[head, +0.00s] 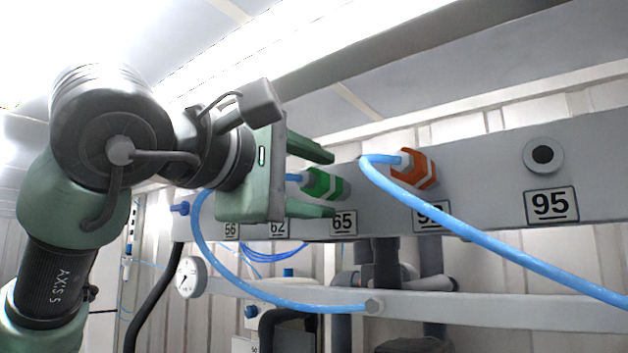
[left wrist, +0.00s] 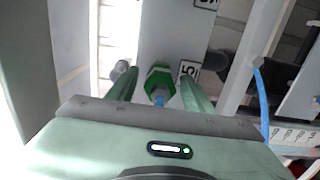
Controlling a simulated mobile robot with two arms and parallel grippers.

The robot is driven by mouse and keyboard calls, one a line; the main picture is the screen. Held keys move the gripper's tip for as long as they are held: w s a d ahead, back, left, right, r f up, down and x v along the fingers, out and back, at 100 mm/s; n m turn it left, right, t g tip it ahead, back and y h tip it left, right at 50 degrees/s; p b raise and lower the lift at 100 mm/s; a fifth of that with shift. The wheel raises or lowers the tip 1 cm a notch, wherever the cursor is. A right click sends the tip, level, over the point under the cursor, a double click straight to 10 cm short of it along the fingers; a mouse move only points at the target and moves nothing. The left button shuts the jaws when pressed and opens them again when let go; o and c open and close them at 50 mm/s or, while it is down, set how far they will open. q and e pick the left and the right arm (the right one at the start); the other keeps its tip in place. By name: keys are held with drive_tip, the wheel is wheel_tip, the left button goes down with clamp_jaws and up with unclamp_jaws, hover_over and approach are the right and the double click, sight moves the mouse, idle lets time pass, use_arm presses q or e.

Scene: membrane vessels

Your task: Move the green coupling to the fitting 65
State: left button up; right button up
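The green coupling (head: 322,183) is a hex piece with a pale band and a blue hose at its rear. It sits against the grey panel just above the label 65 (head: 343,222); it covers the fitting there, and I cannot tell how fully it is seated. My left gripper (head: 325,182) is open, with one finger above and one below the coupling. In the left wrist view the coupling (left wrist: 158,82) lies between the fingers (left wrist: 158,80) with a small gap on each side. My right gripper is not in view.
An orange coupling (head: 413,168) with a blue hose (head: 480,245) sits to the right. A bare fitting (head: 543,155) is above the label 95 (head: 550,205). The green coupling's hose (head: 225,262) hangs down to a lower rail (head: 480,305). A gauge (head: 190,277) is at lower left.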

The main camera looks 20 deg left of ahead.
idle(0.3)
use_arm(q)
drive_tip(key=shift+s+a+f+b, duration=0.1)
drive_tip(key=shift+s+b, duration=0.2)
drive_tip(key=b+v, duration=0.3)
drive_tip(key=v, duration=0.3)
drive_tip(key=shift+s+a, duration=0.1)
drive_tip(key=shift+s, duration=0.25)
drive_tip(key=shift+s+a, duration=0.1)
drive_tip(key=shift+s, duration=0.2)
drive_tip(key=shift+w, duration=0.15)
